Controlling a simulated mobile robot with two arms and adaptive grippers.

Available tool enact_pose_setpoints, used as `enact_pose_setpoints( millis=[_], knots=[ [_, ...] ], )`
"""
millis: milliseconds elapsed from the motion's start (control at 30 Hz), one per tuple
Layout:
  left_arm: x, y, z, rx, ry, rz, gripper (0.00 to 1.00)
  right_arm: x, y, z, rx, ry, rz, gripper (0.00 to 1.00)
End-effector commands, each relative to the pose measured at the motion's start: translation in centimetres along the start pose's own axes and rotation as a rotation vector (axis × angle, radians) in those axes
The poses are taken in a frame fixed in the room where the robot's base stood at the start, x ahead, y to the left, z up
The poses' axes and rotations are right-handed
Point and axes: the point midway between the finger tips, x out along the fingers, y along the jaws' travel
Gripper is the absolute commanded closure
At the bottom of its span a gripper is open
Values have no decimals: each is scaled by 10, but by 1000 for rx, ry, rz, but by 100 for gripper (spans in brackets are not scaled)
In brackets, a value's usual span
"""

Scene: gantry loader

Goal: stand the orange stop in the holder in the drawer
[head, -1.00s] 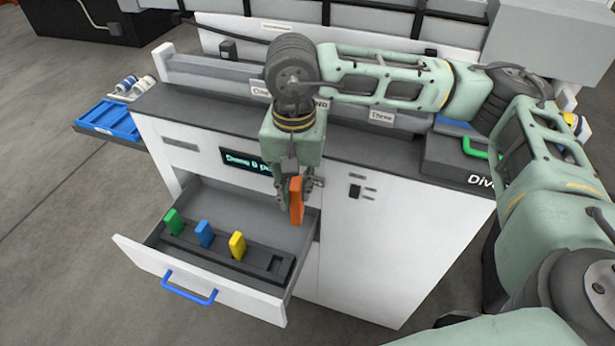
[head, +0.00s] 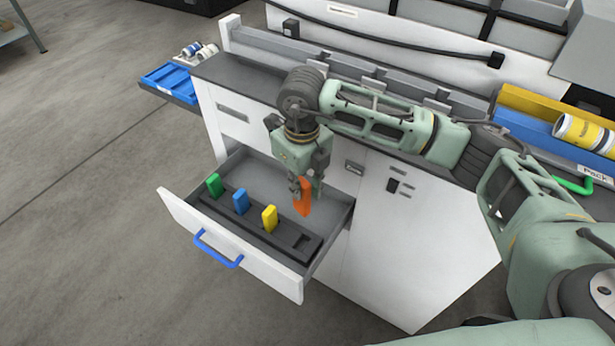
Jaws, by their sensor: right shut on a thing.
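The orange stop (head: 303,197) is held upright in my right gripper (head: 305,186), which is shut on it. It hangs over the right part of the open drawer (head: 245,262), above and behind the empty slot. The dark holder (head: 262,236) lies in the drawer. A green stop (head: 214,185), a blue stop (head: 241,202) and a yellow stop (head: 269,218) stand in it. An empty slot (head: 303,242) shows at its right end. My left gripper is not in view.
The drawer has a blue handle (head: 218,249) and sits in a white cabinet (head: 400,240). A blue tray (head: 170,82) is at the left end of the counter. Yellow and blue bins (head: 545,130) stand at the back right.

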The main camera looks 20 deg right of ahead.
Motion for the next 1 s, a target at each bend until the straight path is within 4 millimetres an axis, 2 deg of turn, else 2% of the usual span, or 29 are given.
enact_pose_setpoints(
  millis=[300,500,700,1000],
  knots=[
    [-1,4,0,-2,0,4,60,46,2,5,772,13,-1,100],
    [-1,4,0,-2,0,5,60,67,1,5,1133,18,-10,100],
    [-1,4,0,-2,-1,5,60,77,0,4,1295,18,-16,100],
    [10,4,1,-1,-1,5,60,92,0,4,1312,19,-17,100]
  ],
)
